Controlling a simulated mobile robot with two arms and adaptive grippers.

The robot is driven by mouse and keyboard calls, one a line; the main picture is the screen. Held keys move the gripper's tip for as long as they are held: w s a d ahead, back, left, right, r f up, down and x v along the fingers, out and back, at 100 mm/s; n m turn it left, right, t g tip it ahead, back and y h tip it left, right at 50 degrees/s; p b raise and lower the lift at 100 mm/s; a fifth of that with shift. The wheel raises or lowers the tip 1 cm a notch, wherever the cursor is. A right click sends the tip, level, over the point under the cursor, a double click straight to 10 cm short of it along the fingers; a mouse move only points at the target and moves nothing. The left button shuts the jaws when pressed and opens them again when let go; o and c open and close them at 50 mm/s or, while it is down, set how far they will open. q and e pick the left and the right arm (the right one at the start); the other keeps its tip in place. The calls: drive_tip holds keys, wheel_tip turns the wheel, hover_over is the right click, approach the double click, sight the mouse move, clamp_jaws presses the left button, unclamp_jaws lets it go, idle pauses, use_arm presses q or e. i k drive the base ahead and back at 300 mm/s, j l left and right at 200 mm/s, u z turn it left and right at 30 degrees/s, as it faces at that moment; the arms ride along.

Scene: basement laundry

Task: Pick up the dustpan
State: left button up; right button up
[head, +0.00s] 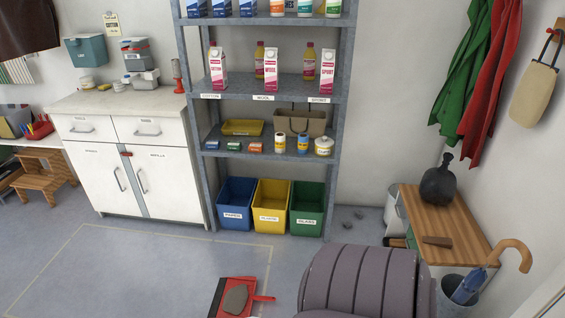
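A red dustpan (262,298) lies on the floor at the bottom of the head view, left of a grey padded seat-like thing. Its short red handle points right. A flat grey-brown piece (236,299) lies on it and covers part of its pan. The dustpan's lower end reaches the bottom edge of the picture. Neither of my grippers is in view.
The grey ribbed padded thing (352,281) stands close right of the dustpan. Blue (234,222), yellow (270,222) and green (307,223) bins stand under the shelf rack (340,120). The floor left of the dustpan is clear. A wooden-topped bench (455,220) stands right.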

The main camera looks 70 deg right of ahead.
sight(234, 298)
drive_tip(key=z, duration=1.65)
drive_tip(key=u, duration=0.55)
drive_tip(key=l+u, duration=0.1)
drive_tip(key=u, duration=0.95)
drive_tip(key=l+u, duration=0.15)
drive_tip(key=u, duration=0.9)
drive_tip(key=l+u, duration=0.15)
drive_tip(key=u, duration=1.45)
drive_tip(key=k+z, duration=0.1)
drive_tip(key=z, duration=4)
drive_tip(key=i+l+u, duration=0.1)
drive_tip(key=i+l, duration=0.25)
drive_tip(key=l, duration=0.05)
